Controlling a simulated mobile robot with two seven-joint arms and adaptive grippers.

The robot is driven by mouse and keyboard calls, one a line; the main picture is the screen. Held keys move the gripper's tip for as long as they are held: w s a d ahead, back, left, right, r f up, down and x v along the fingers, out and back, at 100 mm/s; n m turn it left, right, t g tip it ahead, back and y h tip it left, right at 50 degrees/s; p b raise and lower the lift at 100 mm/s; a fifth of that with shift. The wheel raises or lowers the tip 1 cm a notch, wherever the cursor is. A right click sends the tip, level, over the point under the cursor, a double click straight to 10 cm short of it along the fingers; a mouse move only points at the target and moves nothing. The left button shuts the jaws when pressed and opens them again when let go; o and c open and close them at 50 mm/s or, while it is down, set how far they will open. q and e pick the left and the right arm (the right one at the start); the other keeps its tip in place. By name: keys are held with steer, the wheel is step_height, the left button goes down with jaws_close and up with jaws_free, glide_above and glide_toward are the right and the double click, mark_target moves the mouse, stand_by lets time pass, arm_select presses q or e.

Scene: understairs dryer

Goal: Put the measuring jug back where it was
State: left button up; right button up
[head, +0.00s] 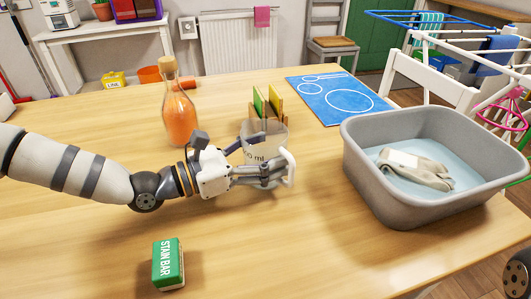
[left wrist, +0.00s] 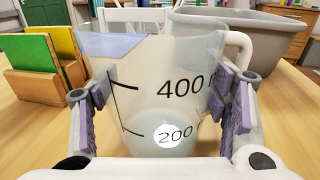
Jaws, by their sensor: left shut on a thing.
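The measuring jug (head: 272,140) is clear with dark markings and a white handle. It stands upright near the middle of the wooden table in the head view. My left gripper (head: 262,160) is shut on it, with a finger on each side of its wall. In the left wrist view the jug (left wrist: 160,85) fills the space between the finger pads, its handle to the right. I cannot tell whether its base touches the table.
A wooden rack with green and yellow cards (head: 268,103) stands just behind the jug. An orange bottle (head: 179,108) is back left, a blue mat (head: 338,98) back right. A grey basin (head: 385,187) holding gloves is right. A green stain bar (head: 168,263) lies front left. The front middle is clear.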

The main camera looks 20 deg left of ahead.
arm_select(q)
steer(key=shift+f, duration=0.2)
steer(key=o, duration=1.7)
steer(key=shift+c, duration=0.2)
steer(key=shift+r, duration=0.15)
steer(key=shift+s+a+r, duration=0.15)
steer(key=shift+s+a, duration=0.05)
steer(key=p+v, duration=0.1)
steer(key=v, duration=1)
steer(key=shift+r+p, duration=0.15)
steer(key=shift+p, duration=0.2)
steer(key=shift+s+a+f, duration=0.1)
steer(key=shift+s+f, duration=0.1)
arm_select(e)
steer(key=shift+w+v, duration=0.25)
steer(key=shift+v, duration=0.95)
